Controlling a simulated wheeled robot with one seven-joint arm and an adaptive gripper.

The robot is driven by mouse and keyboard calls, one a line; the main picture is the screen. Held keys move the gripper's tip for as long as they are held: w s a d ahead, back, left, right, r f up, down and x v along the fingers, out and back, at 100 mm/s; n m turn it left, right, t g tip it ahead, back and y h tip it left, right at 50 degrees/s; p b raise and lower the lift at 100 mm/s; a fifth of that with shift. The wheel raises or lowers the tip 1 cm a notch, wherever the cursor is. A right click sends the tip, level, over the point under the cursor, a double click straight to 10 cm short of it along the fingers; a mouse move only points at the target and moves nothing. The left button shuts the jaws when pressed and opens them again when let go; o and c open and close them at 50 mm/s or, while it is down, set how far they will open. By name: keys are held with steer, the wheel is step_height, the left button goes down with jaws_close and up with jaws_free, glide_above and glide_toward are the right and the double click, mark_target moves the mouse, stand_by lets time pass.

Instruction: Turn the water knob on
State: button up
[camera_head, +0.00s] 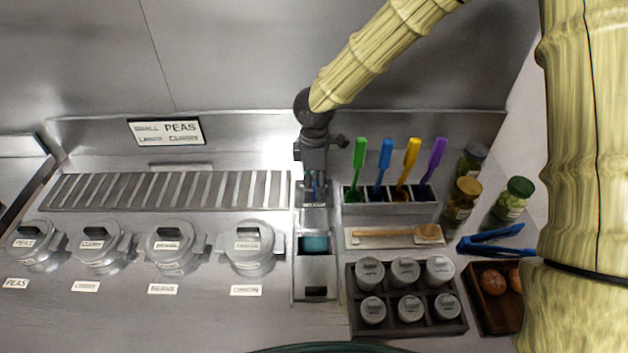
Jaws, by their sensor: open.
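A narrow metal unit (315,275) with a small teal-filled well (314,244) stands in the middle of the counter. My gripper (314,186) points down at the back end of this unit, its fingers open. A small blue piece shows between or just behind the fingers; I cannot tell whether it is the water knob. The gripper body hides most of what is at the back of the unit, and no water knob can be made out clearly. Whether the fingers touch anything cannot be told.
Left are a slatted rack (165,190) and several lidded pots (172,245). Right are colored-handled utensils in a holder (390,209), a wooden spoon (395,236), a shaker tray (408,330), blue tongs (497,239) and jars (512,203).

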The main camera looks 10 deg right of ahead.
steer(key=shift+f, duration=0.15)
steer(key=c, duration=1)
steer(key=shift+m, duration=0.4)
steer(key=m+b, duration=0.1)
steer(key=m, duration=0.2)
steer(key=shift+m, duration=0.3)
steer(key=m, duration=0.4)
steer(key=shift+m, duration=0.3)
steer(key=m, duration=0.4)
steer(key=shift+m, duration=0.3)
steer(key=shift+m+p, duration=0.35)
steer(key=shift+m, duration=1.85)
